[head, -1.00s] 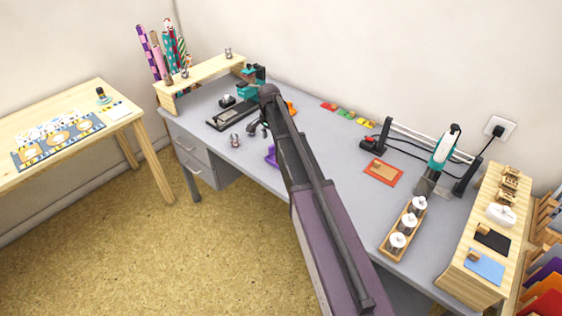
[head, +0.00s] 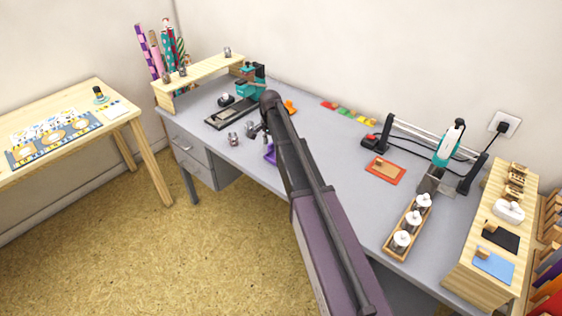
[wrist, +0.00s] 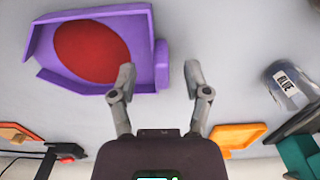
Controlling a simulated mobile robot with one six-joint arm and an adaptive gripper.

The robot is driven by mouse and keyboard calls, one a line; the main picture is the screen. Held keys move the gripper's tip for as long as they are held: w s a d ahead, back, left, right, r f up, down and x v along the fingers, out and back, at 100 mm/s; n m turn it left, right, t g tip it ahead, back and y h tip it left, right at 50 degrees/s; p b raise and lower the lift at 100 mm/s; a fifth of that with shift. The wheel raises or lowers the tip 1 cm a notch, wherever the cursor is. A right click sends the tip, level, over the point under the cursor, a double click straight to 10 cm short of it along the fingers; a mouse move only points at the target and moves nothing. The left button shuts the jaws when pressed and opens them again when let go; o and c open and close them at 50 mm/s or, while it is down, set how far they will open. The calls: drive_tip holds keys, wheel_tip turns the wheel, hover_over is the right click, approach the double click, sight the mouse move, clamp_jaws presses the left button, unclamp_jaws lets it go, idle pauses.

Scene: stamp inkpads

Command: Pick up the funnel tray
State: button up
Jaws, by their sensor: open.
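The funnel tray is likely the purple walled tray (wrist: 142,32) at the upper left of the wrist view, with a red round area inside it. A small purple tab juts from its right side. My gripper (wrist: 158,72) is open, its two fingers to either side of the tab in this view, the left fingertip overlapping the tray's lower right corner. I cannot tell how far the fingers are above the tray. In the head view only a purple piece of the tray (head: 269,155) shows beside my arm, and my gripper (head: 254,133) is just left of it.
A teal press (head: 250,87) and wooden shelf (head: 200,80) stand at the desk's far left end. The desk's middle has free room.

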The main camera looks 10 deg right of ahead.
drive_tip(key=shift+f+b, duration=0.35)
drive_tip(key=shift+f, duration=0.35)
clamp_jaws()
